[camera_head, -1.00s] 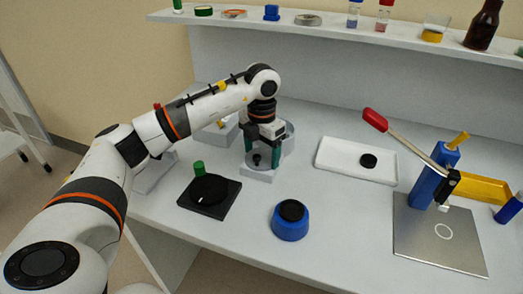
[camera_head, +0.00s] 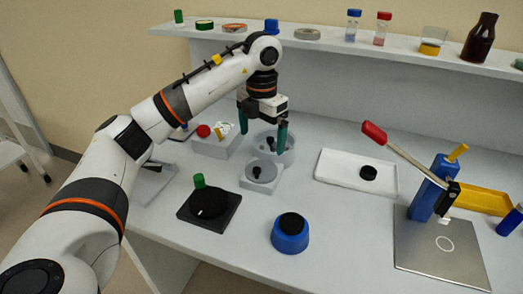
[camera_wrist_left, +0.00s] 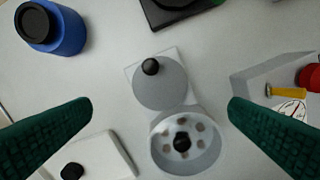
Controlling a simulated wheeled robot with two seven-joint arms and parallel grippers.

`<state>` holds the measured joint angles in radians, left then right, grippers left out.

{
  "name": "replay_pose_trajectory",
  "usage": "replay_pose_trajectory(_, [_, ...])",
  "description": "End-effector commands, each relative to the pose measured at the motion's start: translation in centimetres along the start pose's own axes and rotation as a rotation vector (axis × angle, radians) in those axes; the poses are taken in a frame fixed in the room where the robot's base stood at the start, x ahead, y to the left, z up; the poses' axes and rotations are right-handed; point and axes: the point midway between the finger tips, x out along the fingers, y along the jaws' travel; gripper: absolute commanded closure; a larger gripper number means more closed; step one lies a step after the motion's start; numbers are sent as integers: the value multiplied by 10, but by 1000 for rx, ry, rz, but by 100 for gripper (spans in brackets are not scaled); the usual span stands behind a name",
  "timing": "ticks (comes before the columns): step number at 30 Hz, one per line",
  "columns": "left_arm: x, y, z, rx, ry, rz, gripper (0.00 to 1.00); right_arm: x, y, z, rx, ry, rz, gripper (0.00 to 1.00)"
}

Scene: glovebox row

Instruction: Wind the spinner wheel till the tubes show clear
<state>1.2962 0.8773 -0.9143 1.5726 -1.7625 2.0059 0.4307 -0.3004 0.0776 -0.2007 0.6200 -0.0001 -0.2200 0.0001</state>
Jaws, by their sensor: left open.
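The spinner stands on the table with a pale grey crank wheel (camera_head: 262,177) that carries a black knob near its rim. Behind it is the round open bowl (camera_head: 288,153). The wheel (camera_wrist_left: 160,88) and bowl (camera_wrist_left: 211,160) also show in the left wrist view. Several small brownish tubes (camera_wrist_left: 200,128) sit in a ring around a black hub in the bowl; their contents are too small to judge. My left gripper (camera_head: 262,132) has green fingers, is open and empty, and hangs above the spinner, apart from the wheel knob. My right gripper is not in view.
A black plate with a dial (camera_head: 210,204) and a blue pot with a black top (camera_head: 290,235) stand in front. A white tray (camera_head: 345,177) lies to the right, then a red-handled lever press (camera_head: 425,190). A grey box with a red knob (camera_head: 215,145) is left. A shelf runs behind.

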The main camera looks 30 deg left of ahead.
Motion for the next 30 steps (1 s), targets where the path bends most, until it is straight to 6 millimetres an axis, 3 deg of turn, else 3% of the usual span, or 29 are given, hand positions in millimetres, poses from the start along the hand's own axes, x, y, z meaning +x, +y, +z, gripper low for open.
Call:
replay_pose_trajectory(3, [-20,0,0,-1,2,-2,1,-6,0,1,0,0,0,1])
replay_pose_trajectory(7, [-28,0,0,-1,0,-1,1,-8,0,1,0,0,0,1])
replay_pose_trajectory(30, [-28,0,0,-1,-1,-1,1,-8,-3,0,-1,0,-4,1])
